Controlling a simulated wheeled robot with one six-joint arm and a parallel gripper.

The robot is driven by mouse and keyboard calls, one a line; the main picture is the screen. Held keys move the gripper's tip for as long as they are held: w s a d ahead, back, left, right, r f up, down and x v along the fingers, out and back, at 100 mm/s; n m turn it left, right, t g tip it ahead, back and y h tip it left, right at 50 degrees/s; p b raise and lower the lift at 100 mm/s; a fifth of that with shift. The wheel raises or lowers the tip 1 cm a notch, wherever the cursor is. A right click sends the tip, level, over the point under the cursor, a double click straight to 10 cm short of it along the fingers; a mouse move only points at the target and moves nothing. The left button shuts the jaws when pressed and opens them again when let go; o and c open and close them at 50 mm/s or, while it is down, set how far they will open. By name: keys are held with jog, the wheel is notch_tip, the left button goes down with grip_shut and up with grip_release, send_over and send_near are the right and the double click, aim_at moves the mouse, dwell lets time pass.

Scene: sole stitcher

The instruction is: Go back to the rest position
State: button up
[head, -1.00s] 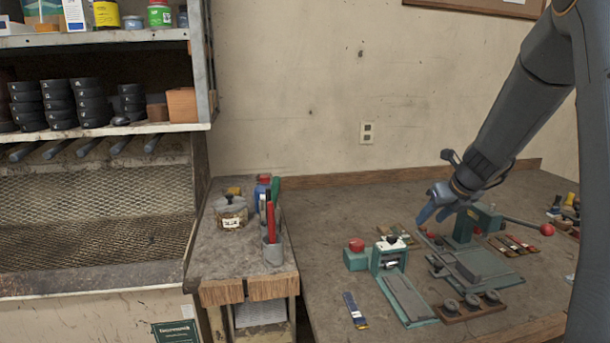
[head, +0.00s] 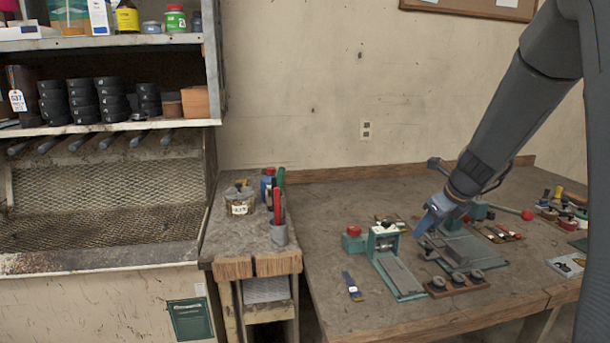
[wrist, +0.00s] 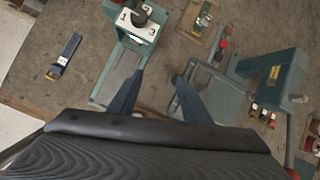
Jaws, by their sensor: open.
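My gripper (head: 428,222) is above the workbench, over the area between two green bench fixtures. In the wrist view its two blue fingers (wrist: 157,92) stand apart with nothing between them, so it is open and empty. My arm reaches down to it from the upper right of the head view. The fixture with the red knob (head: 353,230) and long grey plate is just left of the gripper. The other green fixture, with a lever ending in a red ball (head: 527,215), is behind and to the right, partly hidden by my gripper.
A blue tool (head: 352,286) lies on the bench (head: 330,205) near its left side. A wooden block with dark round parts (head: 457,284) sits in front. A side table (head: 240,255) holds a jar and a tool cup. Shelves (head: 150,125) stand at left.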

jog(key=s+a+f+n+g, duration=0.1)
jog(key=s+a+n, duration=0.3)
jog(key=s+n, duration=0.5)
jog(key=s+a+f+n+g+h, duration=0.1)
jog(key=s+a+n, duration=0.4)
jog(key=s+n, duration=0.5)
jog(key=s+a+f+n+g, duration=0.2)
jog(key=s+a+n, duration=0.3)
jog(key=s+n, duration=0.5)
jog(key=shift+f+n+g, duration=0.4)
jog(key=shift+f+n, duration=0.1)
jog(key=shift+f, duration=0.05)
